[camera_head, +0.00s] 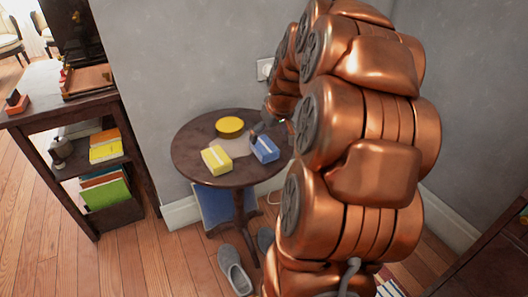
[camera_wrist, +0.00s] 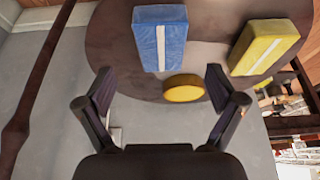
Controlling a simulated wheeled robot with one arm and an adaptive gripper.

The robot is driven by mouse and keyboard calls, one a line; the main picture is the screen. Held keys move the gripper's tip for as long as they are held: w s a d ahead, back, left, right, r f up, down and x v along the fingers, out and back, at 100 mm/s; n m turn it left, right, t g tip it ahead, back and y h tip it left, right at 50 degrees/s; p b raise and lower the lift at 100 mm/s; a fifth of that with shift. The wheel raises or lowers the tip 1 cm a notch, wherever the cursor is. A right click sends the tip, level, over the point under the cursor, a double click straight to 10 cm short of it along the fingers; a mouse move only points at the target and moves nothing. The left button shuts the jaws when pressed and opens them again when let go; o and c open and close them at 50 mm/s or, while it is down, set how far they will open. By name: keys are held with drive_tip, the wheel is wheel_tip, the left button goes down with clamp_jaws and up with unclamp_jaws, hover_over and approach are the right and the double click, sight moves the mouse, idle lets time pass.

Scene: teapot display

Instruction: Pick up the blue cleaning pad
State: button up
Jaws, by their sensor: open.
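The blue cleaning pad (camera_head: 265,149) lies on the small round dark table (camera_head: 198,134), on its right side in the head view. It is a block with a white stripe. In the wrist view the blue pad (camera_wrist: 160,37) is at the top, beyond and between the fingertips. My gripper (camera_wrist: 158,84) is open and empty, apart from the pad. In the head view my arm covers the table's right edge, and the fingers are hard to make out near the pad.
A yellow pad with a white stripe (camera_head: 216,159) lies left of the blue one; it also shows in the wrist view (camera_wrist: 264,46). A round yellow object (camera_head: 229,127) lies behind them. The grey wall (camera_head: 180,60) is close behind the table. A shelf (camera_head: 50,90) stands at left.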

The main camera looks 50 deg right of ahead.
sight(264, 145)
drive_tip(key=shift+w+a+f, duration=0.1)
drive_tip(key=shift+w+f, duration=0.15)
drive_tip(key=shift+f, duration=0.25)
drive_tip(key=shift+w+a+f, duration=0.1)
drive_tip(key=shift+w+f, duration=0.15)
drive_tip(key=shift+f, duration=0.2)
drive_tip(key=b+x, duration=0.2)
drive_tip(key=x, duration=0.2)
drive_tip(key=shift+w, duration=0.1)
drive_tip(key=shift+w+d+f, duration=0.1)
drive_tip(key=shift+f, duration=0.1)
drive_tip(key=shift+d, duration=0.1)
drive_tip(key=shift+d, duration=0.1)
drive_tip(key=shift+f, duration=0.2)
drive_tip(key=shift+c, duration=0.3)
drive_tip(key=c, duration=1.1)
